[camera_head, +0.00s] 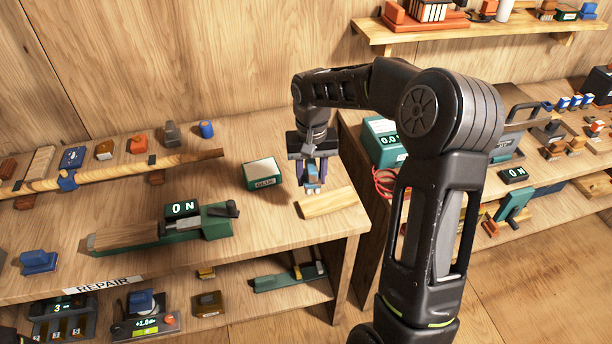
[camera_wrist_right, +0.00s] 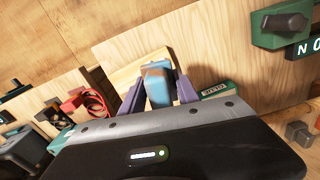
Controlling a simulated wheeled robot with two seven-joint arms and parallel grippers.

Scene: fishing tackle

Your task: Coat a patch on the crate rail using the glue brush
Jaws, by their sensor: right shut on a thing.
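My right gripper (camera_head: 312,182) points down over the right part of the repair bench. Its purple fingers are shut on a small blue brush (camera_head: 312,186), which also shows in the wrist view as a blue block with a brownish patch (camera_wrist_right: 158,85). The green glue box (camera_head: 263,174), labelled GLUE and with a pale top, stands just left of the gripper; its edge shows in the wrist view (camera_wrist_right: 218,91). A light wooden piece (camera_head: 330,203), likely the crate rail, lies just below the brush. I cannot tell whether the brush touches it. My left gripper is not in view.
A green clamp-like device (camera_head: 205,223) with an ON display holds a wooden piece on the left of the bench. A long wooden rail with several small items runs behind it. A teal box (camera_head: 384,142) and red cable (camera_head: 385,184) stand to the right.

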